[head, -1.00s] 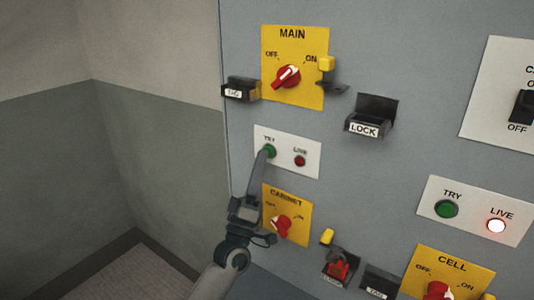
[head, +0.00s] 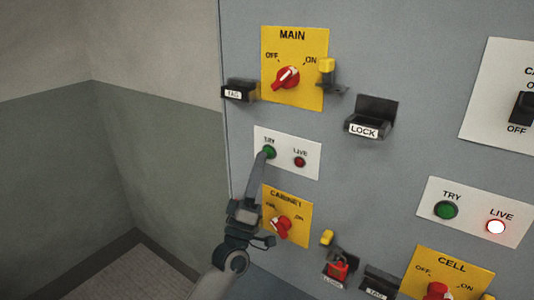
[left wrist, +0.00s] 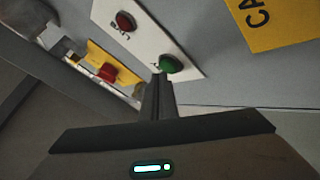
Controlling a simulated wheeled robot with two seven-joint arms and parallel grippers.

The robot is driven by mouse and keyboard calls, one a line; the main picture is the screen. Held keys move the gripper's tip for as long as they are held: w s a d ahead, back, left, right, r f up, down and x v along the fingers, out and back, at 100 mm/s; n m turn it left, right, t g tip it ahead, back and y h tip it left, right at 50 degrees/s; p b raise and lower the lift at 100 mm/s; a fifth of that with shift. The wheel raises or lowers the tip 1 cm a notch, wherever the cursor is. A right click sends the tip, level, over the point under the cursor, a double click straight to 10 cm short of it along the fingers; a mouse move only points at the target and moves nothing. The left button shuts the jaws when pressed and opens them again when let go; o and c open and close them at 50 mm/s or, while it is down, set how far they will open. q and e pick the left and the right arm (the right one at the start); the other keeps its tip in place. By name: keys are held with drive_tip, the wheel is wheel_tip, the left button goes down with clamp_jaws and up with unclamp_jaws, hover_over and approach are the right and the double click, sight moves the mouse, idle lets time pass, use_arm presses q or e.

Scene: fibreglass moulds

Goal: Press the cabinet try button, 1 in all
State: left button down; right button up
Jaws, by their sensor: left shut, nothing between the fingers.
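The green TRY button (head: 270,151) sits on a small white plate (head: 285,138) above the yellow CABINET plate (head: 299,235). The dark red LIVE lamp (head: 300,161) beside it is unlit. My left gripper (head: 267,155) is shut and empty, its fingertips at the green button, covering part of its lower left. In the left wrist view the closed fingers (left wrist: 160,80) end at the edge of the green button (left wrist: 171,65), with the red lamp (left wrist: 125,21) at upper left. I cannot tell whether the button is pushed in. My right gripper is not in view.
The MAIN plate (head: 307,88) with a red knob is above. A LOCK holder (head: 372,116) and a TAG holder (head: 240,90) stick out from the panel. At right another TRY and LIVE plate (head: 472,212) has its lamp lit. Left of the panel is open space before a wall.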

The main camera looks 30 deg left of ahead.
use_arm(q)
drive_tip(key=shift+s, duration=0.4)
drive_tip(key=shift+s+a+p, duration=0.2)
drive_tip(key=shift+s+p, duration=0.4)
drive_tip(key=shift+s, duration=1.9)
